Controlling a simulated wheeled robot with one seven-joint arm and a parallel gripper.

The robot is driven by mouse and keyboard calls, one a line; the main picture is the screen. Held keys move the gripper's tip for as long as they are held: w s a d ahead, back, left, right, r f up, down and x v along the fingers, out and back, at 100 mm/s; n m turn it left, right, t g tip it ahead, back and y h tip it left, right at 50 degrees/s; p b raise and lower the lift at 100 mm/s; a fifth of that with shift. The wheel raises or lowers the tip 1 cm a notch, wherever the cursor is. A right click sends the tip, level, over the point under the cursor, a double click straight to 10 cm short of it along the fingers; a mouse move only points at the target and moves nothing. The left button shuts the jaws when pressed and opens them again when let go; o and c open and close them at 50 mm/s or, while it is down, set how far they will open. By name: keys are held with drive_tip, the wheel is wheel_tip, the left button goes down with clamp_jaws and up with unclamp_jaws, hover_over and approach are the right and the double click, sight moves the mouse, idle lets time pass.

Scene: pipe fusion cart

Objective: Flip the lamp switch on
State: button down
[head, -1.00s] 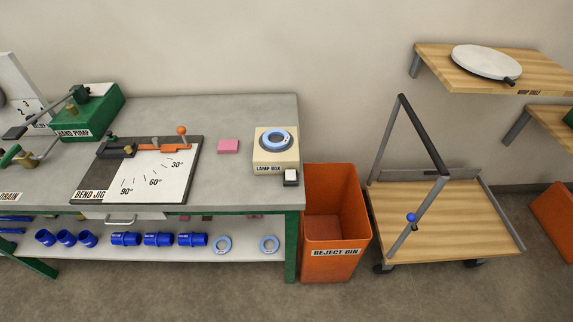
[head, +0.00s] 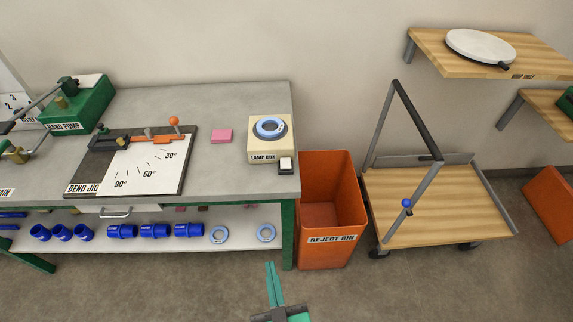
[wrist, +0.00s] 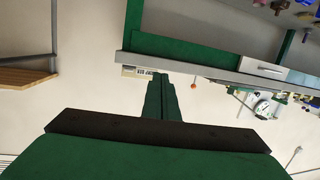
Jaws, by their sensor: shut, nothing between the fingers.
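My gripper (head: 271,265) has green fingers, shut together and empty. It shows low in the head view, in front of the bench and apart from the switch. In the wrist view the fingers (wrist: 160,78) point toward the bench edge, and the switch cannot be made out.
The bench (head: 240,183) also carries a pink block (head: 221,136), the bend jig (head: 140,165) and the hand pump (head: 80,105). An orange reject bin (head: 331,250) stands right of the bench, with a wooden cart (head: 440,205) beyond it. Floor in front is clear.

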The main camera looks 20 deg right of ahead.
drive_tip(key=w+d+r+m+h, duration=0.1)
drive_tip(key=w+d+r, duration=0.4)
drive_tip(key=w, duration=0.3)
drive_tip(key=w+d+r+m+h, duration=0.1)
drive_tip(key=w+d+r, duration=0.4)
drive_tip(key=w, duration=0.4)
drive_tip(key=shift+w+d+r+t+h, duration=0.25)
drive_tip(key=shift+d+r+t+h, duration=0.1)
drive_tip(key=shift+r, duration=0.3)
drive_tip(key=shift+w, duration=0.1)
hover_over(286, 164)
drive_tip(key=s, duration=0.2)
drive_tip(key=shift+s+a+f, duration=0.2)
drive_tip(key=shift+a+f, duration=0.1)
drive_tip(key=shift+f, duration=0.1)
drive_tip(key=f, duration=0.3)
drive_tip(key=shift+w+f, duration=0.15)
drive_tip(key=shift+w, duration=0.15)
drive_tip(key=shift+s+f, duration=0.1)
drive_tip(key=shift+f, duration=0.25)
drive_tip(key=shift+d, duration=0.1)
